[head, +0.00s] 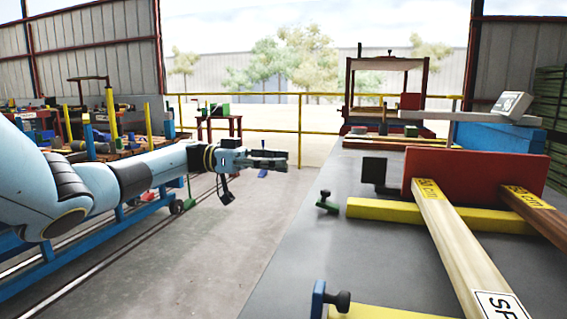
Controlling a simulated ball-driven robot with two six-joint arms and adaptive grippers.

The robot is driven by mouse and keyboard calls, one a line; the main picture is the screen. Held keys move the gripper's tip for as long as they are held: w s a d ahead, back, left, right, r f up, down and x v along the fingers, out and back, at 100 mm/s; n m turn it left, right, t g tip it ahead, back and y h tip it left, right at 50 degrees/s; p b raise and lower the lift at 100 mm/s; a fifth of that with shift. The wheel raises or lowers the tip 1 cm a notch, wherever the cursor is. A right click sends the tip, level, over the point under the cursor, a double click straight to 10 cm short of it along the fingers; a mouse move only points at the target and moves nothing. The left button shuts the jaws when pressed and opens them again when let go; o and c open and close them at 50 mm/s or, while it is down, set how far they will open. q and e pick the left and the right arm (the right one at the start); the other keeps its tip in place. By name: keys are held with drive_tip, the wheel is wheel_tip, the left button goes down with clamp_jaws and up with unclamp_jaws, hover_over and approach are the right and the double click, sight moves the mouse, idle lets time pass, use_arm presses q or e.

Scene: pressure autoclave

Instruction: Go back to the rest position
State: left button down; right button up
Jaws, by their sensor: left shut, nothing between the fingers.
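My left arm reaches in from the left in the head view, pale blue with black joint covers. My left gripper (270,159) is at the end of it, pointing right, with its dark fingers together and nothing between them. It is held in the air over the open floor, to the left of the grey table, touching nothing. My right gripper is not in view.
A grey table (265,285) fills the right, with a red block (470,172), a yellow bar (385,210) and a labelled wooden beam (455,245). A blue box (490,136) stands behind. A yellow railing (300,140) crosses the back. Concrete floor (210,255) lies clear between.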

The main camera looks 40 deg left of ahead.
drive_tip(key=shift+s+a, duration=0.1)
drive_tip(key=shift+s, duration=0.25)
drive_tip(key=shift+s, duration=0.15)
